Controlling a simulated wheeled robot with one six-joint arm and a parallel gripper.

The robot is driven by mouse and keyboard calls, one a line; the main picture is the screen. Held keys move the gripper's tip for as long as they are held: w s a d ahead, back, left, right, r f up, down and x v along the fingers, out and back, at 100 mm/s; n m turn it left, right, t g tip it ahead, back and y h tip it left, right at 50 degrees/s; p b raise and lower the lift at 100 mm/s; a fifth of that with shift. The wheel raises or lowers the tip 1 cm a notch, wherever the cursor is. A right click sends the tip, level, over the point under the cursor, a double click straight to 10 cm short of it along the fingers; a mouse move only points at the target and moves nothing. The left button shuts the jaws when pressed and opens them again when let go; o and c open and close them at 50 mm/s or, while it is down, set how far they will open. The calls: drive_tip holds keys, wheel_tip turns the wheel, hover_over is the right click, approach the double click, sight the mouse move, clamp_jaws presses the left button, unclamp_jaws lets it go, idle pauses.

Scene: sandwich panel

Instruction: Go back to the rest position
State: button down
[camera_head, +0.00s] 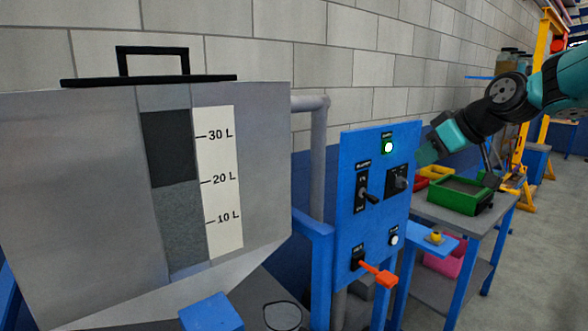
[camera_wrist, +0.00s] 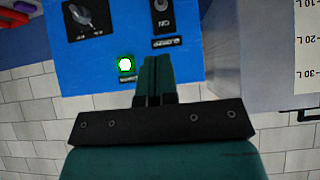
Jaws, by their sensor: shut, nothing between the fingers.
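My gripper (camera_head: 430,154) is at the right of the head view, just in front of the right edge of the blue control panel (camera_head: 350,222). Its fingers are together and empty; they also show in the wrist view (camera_wrist: 154,62), pointing at the panel (camera_wrist: 105,20). The panel carries a lit green lamp (camera_head: 388,147), a black lever switch (camera_head: 367,192), a black rotary knob (camera_head: 400,181), a white lamp (camera_head: 394,240) and an orange handle (camera_head: 379,274). Whether the fingers touch the panel I cannot tell.
A grey tank (camera_head: 90,190) with a litre scale (camera_head: 224,185) stands left of the panel. A grey table (camera_head: 440,215) with a green bin (camera_head: 460,194) stands at the right. A yellow frame (camera_head: 540,85) is behind. Grey floor (camera_head: 550,250) is clear at far right.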

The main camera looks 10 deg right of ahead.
drive_tip(key=s+a+f+g+y, duration=0.15)
drive_tip(key=s+a, duration=0.25)
drive_tip(key=a, duration=0.7)
drive_tip(key=s+a+f+g, duration=0.2)
drive_tip(key=s+a+f, duration=0.1)
drive_tip(key=s, duration=0.5)
drive_tip(key=s+a+f+n+g, duration=0.1)
drive_tip(key=s+a+f+g, duration=0.1)
drive_tip(key=s+a, duration=0.3)
drive_tip(key=s+a+f+n+g+h, duration=0.1)
drive_tip(key=s+a+f+g, duration=0.2)
drive_tip(key=s, duration=0.7)
drive_tip(key=shift+s+a+f, duration=0.4)
drive_tip(key=shift+a+f, duration=0.15)
drive_tip(key=shift+a, duration=0.55)
